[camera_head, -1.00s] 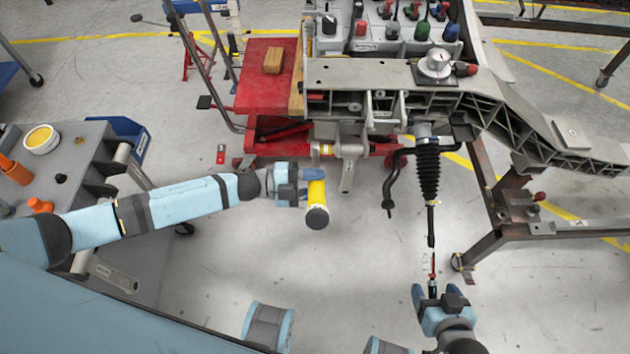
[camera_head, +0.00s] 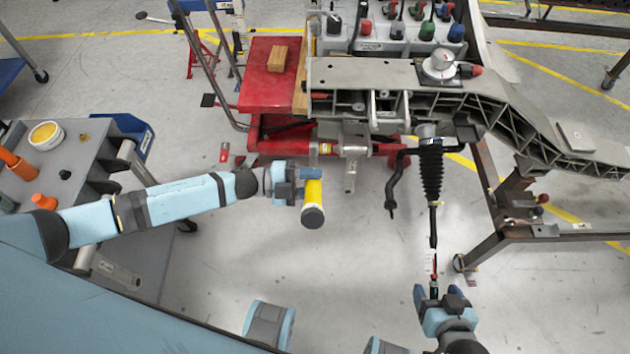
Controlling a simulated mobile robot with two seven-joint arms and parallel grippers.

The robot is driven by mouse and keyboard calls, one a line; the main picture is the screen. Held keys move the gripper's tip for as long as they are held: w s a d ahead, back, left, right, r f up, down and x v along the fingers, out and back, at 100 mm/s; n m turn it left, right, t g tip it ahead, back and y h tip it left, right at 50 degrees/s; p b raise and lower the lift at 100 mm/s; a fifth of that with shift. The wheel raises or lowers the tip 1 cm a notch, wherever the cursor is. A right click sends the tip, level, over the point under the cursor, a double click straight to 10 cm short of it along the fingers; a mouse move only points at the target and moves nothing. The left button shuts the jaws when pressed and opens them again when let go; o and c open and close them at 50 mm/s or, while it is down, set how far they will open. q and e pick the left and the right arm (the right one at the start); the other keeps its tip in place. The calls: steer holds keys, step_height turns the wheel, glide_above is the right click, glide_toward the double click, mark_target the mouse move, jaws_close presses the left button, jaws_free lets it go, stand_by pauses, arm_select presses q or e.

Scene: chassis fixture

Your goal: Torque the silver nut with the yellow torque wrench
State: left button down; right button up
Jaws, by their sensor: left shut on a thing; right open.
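My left gripper (camera_head: 290,186) is shut on a yellow cylinder with a dark end (camera_head: 313,204), which looks like the handle of the yellow torque wrench; the rest of the tool is not clearly visible. It is held in the air in front of the red cart, left of the chassis. My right gripper (camera_head: 441,293) is open at the lower right, below the tip of a black ribbed boot with a rod (camera_head: 432,180) hanging from the chassis. A small red-and-black piece (camera_head: 434,272) shows just beyond its fingers. I cannot make out the silver nut.
The grey chassis frame (camera_head: 530,125) spans the upper right on a brown steel stand (camera_head: 482,246). A red cart (camera_head: 268,85) carries a wooden block (camera_head: 278,58). A grey tool cart (camera_head: 60,165) with orange-handled items stands left. The floor between my grippers is clear.

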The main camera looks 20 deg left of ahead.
arm_select(q)
steer(key=shift+s+a+r, duration=0.1)
steer(key=shift+a, duration=0.4)
steer(key=v, duration=0.4)
steer(key=shift+s+a, duration=0.1)
steer(key=shift+a, duration=0.2)
stand_by(0.5)
